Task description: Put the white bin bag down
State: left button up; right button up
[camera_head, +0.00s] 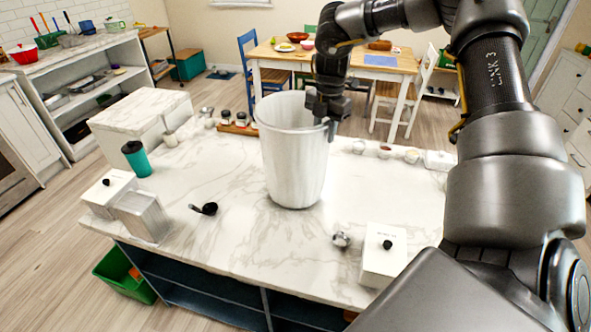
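The white bin bag (294,165) looks like a tall, round, open-topped white bin, wider at the top than at the base. It is upright at the middle of the marble-topped island (235,235). Its base is at the countertop, but I cannot tell whether it rests fully or is just above it. My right gripper (328,118) points down at the right side of the bin's rim and is shut on that rim. The fingertips are small and partly hidden by the rim. My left gripper is out of view.
A teal cup (137,159), a white box (108,193) and a black scoop (205,209) are to the left. Small jars (240,121) line the back. Bare counter surrounds the bin's base.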

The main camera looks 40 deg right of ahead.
grip_shut()
jog(key=shift+w, duration=0.1)
notch_tip(320, 180, up, 9)
jog(key=shift+r+b, duration=0.1)
jog(key=shift+b, duration=0.9)
jog(key=shift+r, duration=0.5)
